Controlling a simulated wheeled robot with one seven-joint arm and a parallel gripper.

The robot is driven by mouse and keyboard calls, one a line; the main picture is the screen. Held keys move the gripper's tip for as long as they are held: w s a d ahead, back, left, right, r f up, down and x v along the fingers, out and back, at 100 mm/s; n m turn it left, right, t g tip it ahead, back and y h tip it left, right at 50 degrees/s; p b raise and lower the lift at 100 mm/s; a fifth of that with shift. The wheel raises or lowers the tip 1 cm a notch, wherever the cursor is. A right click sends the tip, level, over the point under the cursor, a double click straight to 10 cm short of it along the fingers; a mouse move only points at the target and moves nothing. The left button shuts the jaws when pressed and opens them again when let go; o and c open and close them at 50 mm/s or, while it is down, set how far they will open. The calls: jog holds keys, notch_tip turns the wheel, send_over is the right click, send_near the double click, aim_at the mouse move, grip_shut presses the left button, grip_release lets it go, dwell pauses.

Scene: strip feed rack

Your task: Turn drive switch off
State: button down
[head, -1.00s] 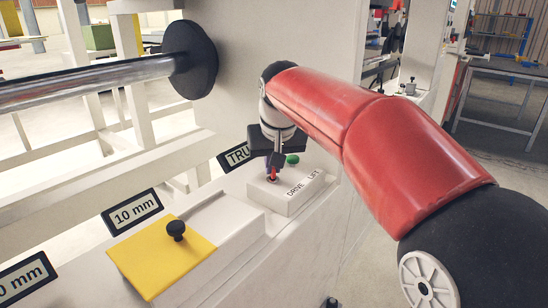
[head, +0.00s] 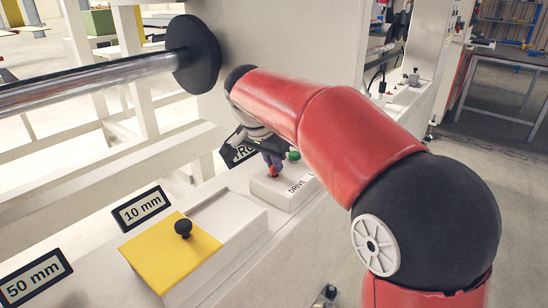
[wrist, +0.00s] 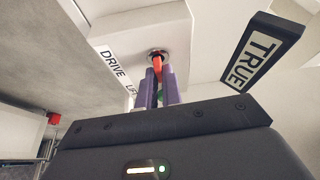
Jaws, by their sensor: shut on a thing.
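The drive switch is a small red lever (head: 273,174) on a white control box (head: 285,196) labelled DRIVE and LIFT. In the wrist view the red lever (wrist: 157,62) stands out of a round metal collar. The purple fingers of my gripper (head: 271,163) are shut on it; they also show in the wrist view (wrist: 160,84). They hide the lower part of the lever. My gripper is tilted in the head view. A green knob (head: 294,155) is beside it, mostly hidden by the fingers in the wrist view.
A TRUE sign (wrist: 261,58) stands close to my gripper. A yellow plate (head: 165,258) with a black knob (head: 183,228) is at the front left, by the 10 mm sign (head: 142,208). A metal roller (head: 90,82) with a black end disc (head: 196,54) is at the upper left.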

jog(key=shift+m, duration=0.5)
jog(key=c, duration=1.6)
grip_release()
jog(key=shift+o, duration=0.2)
jog(key=v, duration=0.7)
jog(key=shift+a+r+p, duration=0.25)
jog(key=shift+r+p, duration=0.15)
jog(key=shift+p, duration=0.05)
